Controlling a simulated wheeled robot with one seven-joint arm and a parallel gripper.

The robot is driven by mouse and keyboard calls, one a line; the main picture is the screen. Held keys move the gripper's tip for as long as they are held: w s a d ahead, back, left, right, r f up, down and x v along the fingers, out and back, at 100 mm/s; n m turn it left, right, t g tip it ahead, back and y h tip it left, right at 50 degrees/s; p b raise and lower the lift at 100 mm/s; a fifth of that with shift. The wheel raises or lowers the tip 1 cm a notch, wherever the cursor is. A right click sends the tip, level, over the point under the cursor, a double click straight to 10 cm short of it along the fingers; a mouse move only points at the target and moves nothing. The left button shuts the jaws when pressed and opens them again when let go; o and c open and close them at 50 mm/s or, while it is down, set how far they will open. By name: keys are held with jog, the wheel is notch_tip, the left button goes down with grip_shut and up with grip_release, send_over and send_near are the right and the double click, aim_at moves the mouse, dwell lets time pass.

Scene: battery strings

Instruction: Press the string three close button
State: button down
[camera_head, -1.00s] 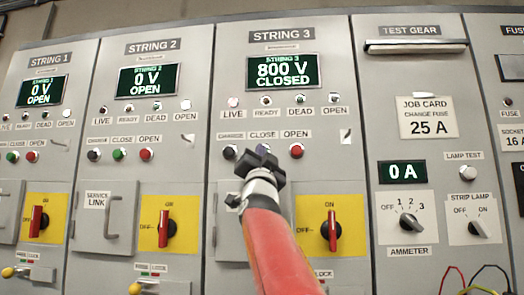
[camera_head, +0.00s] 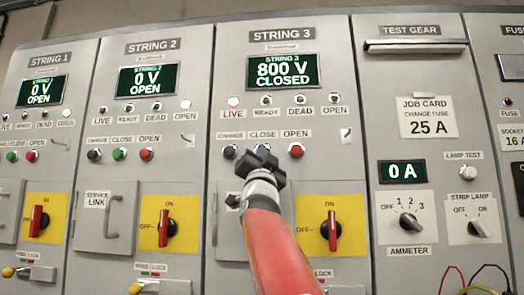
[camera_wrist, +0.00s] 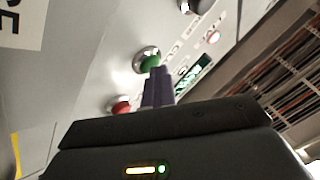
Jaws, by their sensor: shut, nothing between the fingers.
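The string 3 panel (camera_head: 345,110) has a display (camera_head: 282,71) reading 800 V CLOSED. Its close button is hidden behind my gripper (camera_head: 262,158) in the head view, under the CLOSE label (camera_head: 264,134). In the wrist view the green close button (camera_wrist: 150,63) shows in its silver ring, just beyond the tips of my shut, empty gripper (camera_wrist: 157,75). I cannot tell whether the tips touch it. The red open button (camera_head: 296,151) is to the right of the gripper in the head view, and the dark charge button (camera_head: 229,152) is to the left.
A red switch handle (camera_head: 332,231) on a yellow plate lies below, right of my arm. The string 2 panel (camera_head: 195,80) on the left shows 0 V OPEN. The test gear panel (camera_head: 365,130) is on the right, with an ammeter display (camera_head: 402,172) reading 0 A.

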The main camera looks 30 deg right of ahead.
jog(key=shift+f, duration=0.2)
jog(key=s+a, duration=0.1)
jog(key=s+a+b, duration=0.1)
jog(key=s, duration=0.1)
jog(key=s+a, duration=0.1)
jog(key=s, duration=0.1)
jog(key=shift+a+r, duration=0.1)
jog(key=shift+a, duration=0.05)
dwell(0.8)
